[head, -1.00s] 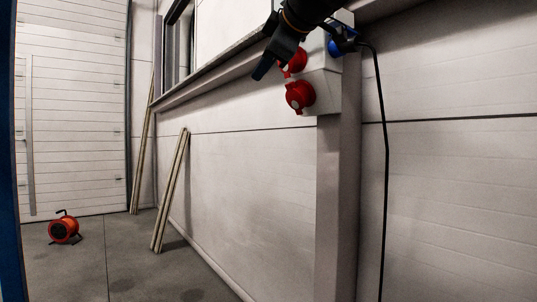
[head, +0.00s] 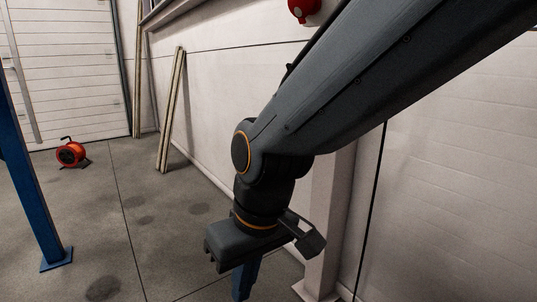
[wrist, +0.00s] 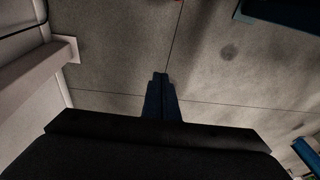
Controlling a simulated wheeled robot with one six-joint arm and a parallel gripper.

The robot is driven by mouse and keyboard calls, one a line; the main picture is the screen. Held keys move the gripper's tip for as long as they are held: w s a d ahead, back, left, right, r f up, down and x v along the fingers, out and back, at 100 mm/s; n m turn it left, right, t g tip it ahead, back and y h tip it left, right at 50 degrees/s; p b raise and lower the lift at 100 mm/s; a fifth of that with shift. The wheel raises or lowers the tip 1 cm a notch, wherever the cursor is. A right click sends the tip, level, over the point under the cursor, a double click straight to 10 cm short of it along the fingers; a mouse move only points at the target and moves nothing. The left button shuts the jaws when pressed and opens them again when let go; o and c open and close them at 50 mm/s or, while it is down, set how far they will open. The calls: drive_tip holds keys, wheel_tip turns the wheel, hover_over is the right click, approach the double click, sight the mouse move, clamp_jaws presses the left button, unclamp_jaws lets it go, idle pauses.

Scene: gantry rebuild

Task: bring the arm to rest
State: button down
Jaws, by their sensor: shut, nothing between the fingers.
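My gripper (head: 243,283) hangs from the end of my arm in the head view, pointing down above the grey concrete floor. My dark grey arm reaches in from the upper right and bends down at the wrist.
A pale post (head: 328,215) stands against the wall right behind my gripper. A blue post (head: 36,190) stands at the left. A red cable reel (head: 70,153) sits on the floor, and wooden planks (head: 171,110) lean on the wall. The floor between is clear.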

drive_tip(key=s+d+f+m+g, duration=0.1)
drive_tip(key=s+d+f, duration=0.2)
drive_tip(key=s+f, duration=0.15)
drive_tip(key=d+r+m+h+p, duration=0.1)
drive_tip(key=d+r+m+p, duration=0.2)
drive_tip(key=d+r+p, duration=0.7)
drive_tip(key=s+d+r+m+h+p, duration=0.1)
drive_tip(key=d+r+m+p, duration=0.2)
drive_tip(key=d+r+p, duration=0.7)
wheel_tip(320, 180, up, 7)
drive_tip(key=p, duration=1.1)
drive_tip(key=shift+d+m+p, duration=0.3)
drive_tip(key=shift+m, duration=0.1)
drive_tip(key=shift+d, duration=0.15)
